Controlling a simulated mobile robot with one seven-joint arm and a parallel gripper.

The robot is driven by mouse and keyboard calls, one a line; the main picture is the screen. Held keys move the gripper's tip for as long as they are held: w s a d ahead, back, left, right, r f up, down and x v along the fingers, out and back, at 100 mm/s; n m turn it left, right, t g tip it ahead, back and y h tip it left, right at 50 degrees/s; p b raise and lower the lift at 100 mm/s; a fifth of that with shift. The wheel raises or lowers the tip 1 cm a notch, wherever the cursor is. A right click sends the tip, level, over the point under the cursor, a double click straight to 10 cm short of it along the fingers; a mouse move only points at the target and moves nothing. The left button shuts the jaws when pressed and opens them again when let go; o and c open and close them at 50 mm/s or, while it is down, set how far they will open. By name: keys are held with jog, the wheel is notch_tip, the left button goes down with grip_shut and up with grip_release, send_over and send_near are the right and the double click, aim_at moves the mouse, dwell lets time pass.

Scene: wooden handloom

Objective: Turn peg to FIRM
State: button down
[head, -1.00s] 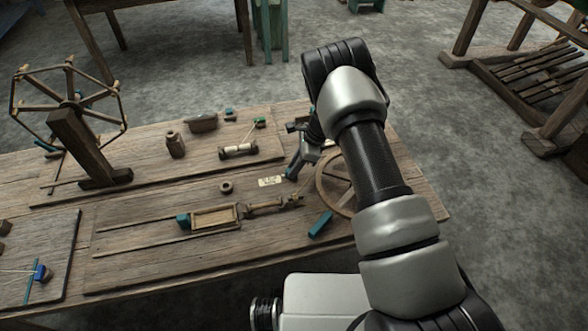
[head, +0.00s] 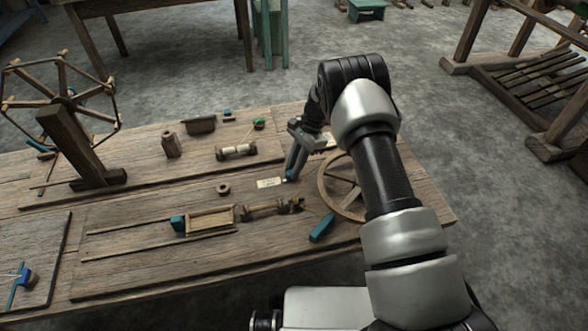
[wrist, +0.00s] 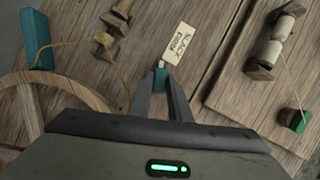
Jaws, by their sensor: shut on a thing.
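The peg (wrist: 160,72) is a small teal piece beside a pale card (wrist: 180,43) lettered SLACK and FIRM. In the wrist view my gripper (wrist: 160,80) has its fingers closed together around the peg, and they hide much of it. In the head view my gripper (head: 290,176) reaches down to the board just right of the card (head: 268,183). I cannot tell which word the peg points to.
A spoked wheel (head: 326,190) lies close to the right of my gripper. A teal block (head: 322,228), a wooden shuttle (head: 210,219) and a thread spool (head: 237,153) lie around it. An upright wheel (head: 62,100) stands at the left.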

dwell(0.4)
jog(key=c, duration=1.6)
grip_release()
jog(key=shift+c, duration=0.2)
jog(key=p+v, duration=0.3)
jog(key=v, duration=1.4)
jog(key=shift+r, duration=0.25)
